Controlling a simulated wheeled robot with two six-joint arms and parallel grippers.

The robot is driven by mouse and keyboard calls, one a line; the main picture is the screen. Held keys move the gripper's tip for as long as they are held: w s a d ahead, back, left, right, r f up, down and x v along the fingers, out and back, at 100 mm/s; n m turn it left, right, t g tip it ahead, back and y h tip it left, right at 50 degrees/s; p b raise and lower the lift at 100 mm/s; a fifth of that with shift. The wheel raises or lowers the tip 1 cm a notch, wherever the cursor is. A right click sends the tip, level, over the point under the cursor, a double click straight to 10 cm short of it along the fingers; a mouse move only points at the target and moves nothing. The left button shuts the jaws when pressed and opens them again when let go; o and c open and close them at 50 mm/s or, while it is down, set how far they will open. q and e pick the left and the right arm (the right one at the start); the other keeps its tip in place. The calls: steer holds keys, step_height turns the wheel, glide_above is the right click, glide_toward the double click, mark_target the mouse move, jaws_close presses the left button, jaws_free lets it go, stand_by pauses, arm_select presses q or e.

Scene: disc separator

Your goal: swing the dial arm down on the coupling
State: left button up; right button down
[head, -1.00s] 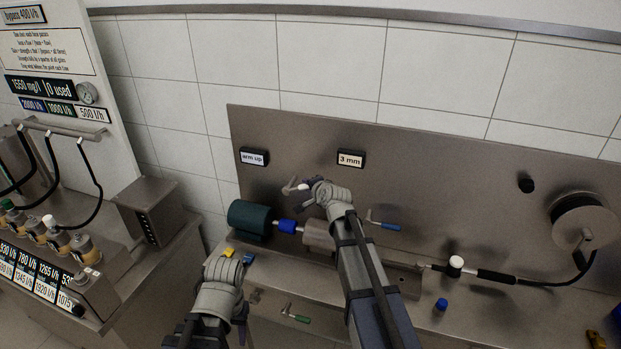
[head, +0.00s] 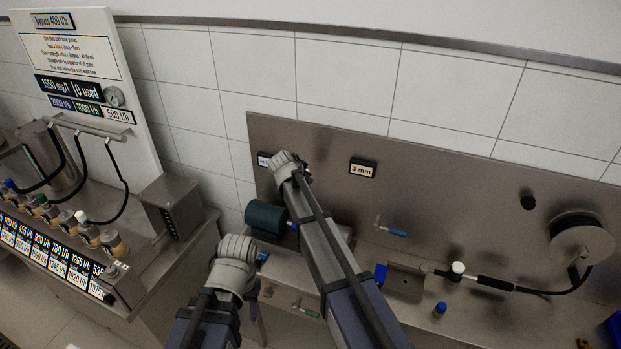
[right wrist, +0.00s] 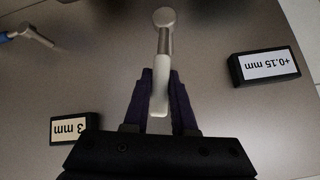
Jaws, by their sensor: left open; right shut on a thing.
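My right gripper (right wrist: 160,95) is shut on the pale handle of the dial arm (right wrist: 164,42), a metal bar with a round end, in the right wrist view. In the head view the right gripper (head: 300,175) is at the back panel, mostly hidden by its own wrist. The teal motor (head: 265,218) lies just below it. The coupling is mostly hidden behind my right arm. My left gripper (head: 248,284) is open, low at the bench's front, its fingers mostly hidden.
A blue-handled lever (head: 392,231), a blue piece (head: 380,275), a blue-capped item (head: 440,309) and a hose reel (head: 582,245) are to the right.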

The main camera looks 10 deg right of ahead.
steer(key=shift+w+a+n+g+h, duration=0.4)
steer(key=shift+a+n+h, duration=0.1)
steer(key=shift+a+h, duration=0.25)
steer(key=shift+a, duration=0.1)
steer(key=c, duration=0.7)
jaws_free()
steer(key=shift+c, duration=0.2)
steer(key=shift+r, duration=0.1)
steer(key=shift+r, duration=0.2)
steer(key=p+v, duration=0.5)
steer(key=v, duration=0.2)
steer(key=shift+a, duration=0.15)
